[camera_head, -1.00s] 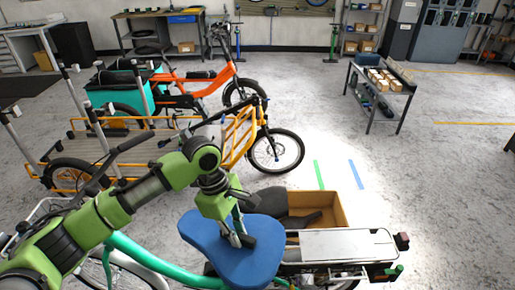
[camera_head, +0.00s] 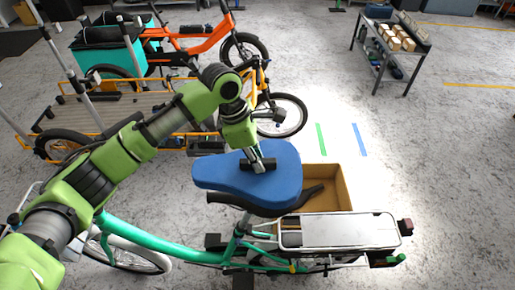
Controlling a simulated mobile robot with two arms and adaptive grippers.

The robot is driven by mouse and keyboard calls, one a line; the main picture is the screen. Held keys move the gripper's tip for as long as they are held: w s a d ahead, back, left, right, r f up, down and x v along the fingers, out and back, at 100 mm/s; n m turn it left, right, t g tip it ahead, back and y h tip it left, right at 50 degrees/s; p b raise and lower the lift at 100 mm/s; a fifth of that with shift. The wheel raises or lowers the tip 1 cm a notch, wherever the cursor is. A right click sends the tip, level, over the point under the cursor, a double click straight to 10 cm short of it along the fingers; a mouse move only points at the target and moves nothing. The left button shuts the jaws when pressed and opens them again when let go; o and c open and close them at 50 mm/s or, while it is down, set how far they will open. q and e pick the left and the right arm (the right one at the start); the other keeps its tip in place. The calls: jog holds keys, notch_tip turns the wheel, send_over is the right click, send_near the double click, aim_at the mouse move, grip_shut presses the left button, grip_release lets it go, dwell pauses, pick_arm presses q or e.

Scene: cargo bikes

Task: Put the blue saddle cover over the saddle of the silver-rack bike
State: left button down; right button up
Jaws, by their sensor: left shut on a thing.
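The blue saddle cover (camera_head: 220,177) is in the middle of the view, with its narrow end to the left. My left gripper (camera_head: 259,165) comes down from above and is shut on the cover near its top middle. The silver-rack bike has a teal frame (camera_head: 160,236) and a silver rack (camera_head: 345,231). Its black saddle (camera_head: 232,201) shows as a dark edge just below the cover, mostly hidden by it. I cannot tell whether cover and saddle touch. My right gripper is not in view.
An open cardboard box (camera_head: 343,188) is behind the rack, with something dark at its left. A yellow cargo bike (camera_head: 120,104) and an orange bike (camera_head: 203,38) stand behind. A grey table (camera_head: 378,55) with small boxes is at back right. Floor to the right is clear.

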pick_arm(q)
jog(key=shift+s, duration=0.85)
jog(key=shift+w+f, duration=0.1)
jog(key=shift+f, duration=0.2)
jog(key=shift+w+f+b, duration=0.15)
jog(key=shift+f+b, duration=0.15)
jog(key=shift+w+f+b, duration=0.1)
jog(key=shift+f+b, duration=0.25)
jog(key=shift+f, duration=0.3)
jog(key=shift+f+b, duration=0.6)
jog(key=shift+b, duration=0.35)
jog(key=shift+a+b+x, duration=0.15)
jog(key=shift+b+x, duration=0.1)
jog(key=shift+x, duration=0.5)
jog(key=shift+a+b+x, duration=0.1)
jog(key=shift+b+x, duration=0.1)
jog(key=shift+x, duration=0.55)
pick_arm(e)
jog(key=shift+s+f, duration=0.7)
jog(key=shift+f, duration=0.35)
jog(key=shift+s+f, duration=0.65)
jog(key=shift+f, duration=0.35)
pick_arm(q)
jog(key=shift+f, duration=0.5)
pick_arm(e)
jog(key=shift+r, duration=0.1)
pick_arm(q)
jog(key=shift+f, duration=1.3)
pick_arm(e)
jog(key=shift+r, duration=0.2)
